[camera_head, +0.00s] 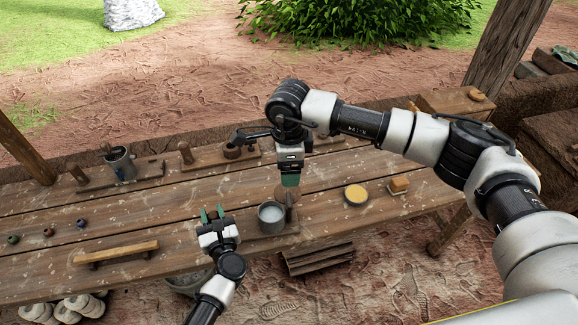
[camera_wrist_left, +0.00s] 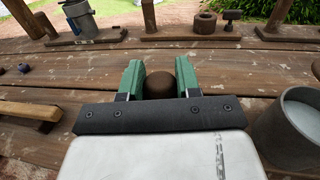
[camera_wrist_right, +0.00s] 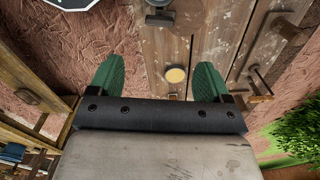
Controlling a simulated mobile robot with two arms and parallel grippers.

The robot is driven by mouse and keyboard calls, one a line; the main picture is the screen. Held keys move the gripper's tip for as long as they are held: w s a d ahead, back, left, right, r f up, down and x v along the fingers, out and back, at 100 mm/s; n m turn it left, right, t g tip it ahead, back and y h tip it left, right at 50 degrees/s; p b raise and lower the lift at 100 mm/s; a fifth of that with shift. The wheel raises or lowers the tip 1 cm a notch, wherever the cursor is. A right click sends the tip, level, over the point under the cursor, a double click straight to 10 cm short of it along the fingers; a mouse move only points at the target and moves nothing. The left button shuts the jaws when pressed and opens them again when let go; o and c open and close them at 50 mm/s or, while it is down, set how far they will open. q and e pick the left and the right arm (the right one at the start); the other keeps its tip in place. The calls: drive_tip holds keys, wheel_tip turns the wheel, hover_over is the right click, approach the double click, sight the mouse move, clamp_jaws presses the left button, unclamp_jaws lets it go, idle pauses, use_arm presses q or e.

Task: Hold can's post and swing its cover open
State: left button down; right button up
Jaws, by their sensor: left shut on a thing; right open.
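The grey can (camera_head: 271,218) stands on a small wooden base near the table's front edge, its mouth open to a pale inside. It also shows at the right of the left wrist view (camera_wrist_left: 292,135). A thin upright piece stands at its right side; right behind it is a brownish round shape, and I cannot tell whether this is the cover. My left gripper (camera_head: 212,214) is left of the can, shut on a dark brown round-topped piece (camera_wrist_left: 187,77). Whether that is the post is unclear. My right gripper (camera_head: 290,181) points down, open and empty, above the table.
A wooden bar (camera_head: 116,252) and small dark balls (camera_head: 48,232) are at the left. A grey bucket (camera_head: 121,163) stands at the back left.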

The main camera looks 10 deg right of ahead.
use_arm(q)
drive_tip(key=c, duration=0.7)
unclamp_jaws()
use_arm(e)
wheel_tip(320, 180, up, 3)
drive_tip(key=shift+f, duration=0.15)
use_arm(q)
drive_tip(key=shift+s, duration=0.1)
drive_tip(key=v, duration=1.1)
drive_tip(key=shift+s, duration=0.4)
